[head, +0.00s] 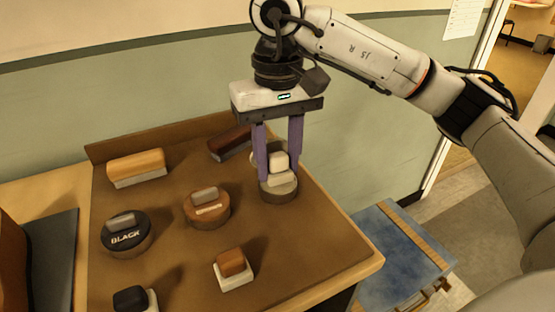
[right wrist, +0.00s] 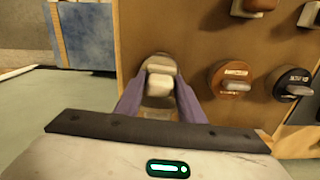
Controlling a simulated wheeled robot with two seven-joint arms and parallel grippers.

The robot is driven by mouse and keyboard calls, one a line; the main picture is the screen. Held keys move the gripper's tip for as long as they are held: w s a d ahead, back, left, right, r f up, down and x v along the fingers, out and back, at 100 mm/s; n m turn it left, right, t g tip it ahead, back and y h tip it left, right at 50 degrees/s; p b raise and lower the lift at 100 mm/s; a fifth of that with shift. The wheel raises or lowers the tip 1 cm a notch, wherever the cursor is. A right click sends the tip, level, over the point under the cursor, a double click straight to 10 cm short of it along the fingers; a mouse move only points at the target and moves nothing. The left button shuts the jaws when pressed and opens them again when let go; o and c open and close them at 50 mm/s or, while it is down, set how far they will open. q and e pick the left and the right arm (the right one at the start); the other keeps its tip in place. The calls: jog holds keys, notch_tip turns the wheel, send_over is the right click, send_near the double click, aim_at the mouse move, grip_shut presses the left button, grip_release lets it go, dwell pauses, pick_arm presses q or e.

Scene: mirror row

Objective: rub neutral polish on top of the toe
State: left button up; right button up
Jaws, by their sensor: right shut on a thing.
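A round tin with a pale top (head: 279,191), the lightest of the tins, stands at the right side of the brown board. My right gripper (head: 278,170) reaches straight down over it, its two purple fingers shut on a small cream block (head: 279,161). In the right wrist view the cream block (right wrist: 161,84) sits between the fingers, above the tin. I cannot tell whether block and tin touch. A beige rounded edge shows behind the left finger. No shoe toe can be made out clearly; a dark brown shape (head: 12,250) is cut off at the left edge. My left gripper is not in view.
The board (head: 330,262) also holds a black tin (head: 127,237), a brown tin (head: 207,210), two brushes (head: 137,167) (head: 229,143) and an orange-brown block on a white base (head: 233,268). A dark mat (head: 50,260) lies left. A blue-topped stool (head: 400,250) stands right.

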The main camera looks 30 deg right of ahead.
aim_at(278, 155)
jog(key=shift+r+p, duration=1.9)
jog(key=shift+r, duration=1.15)
jog(key=shift+s, duration=0.1)
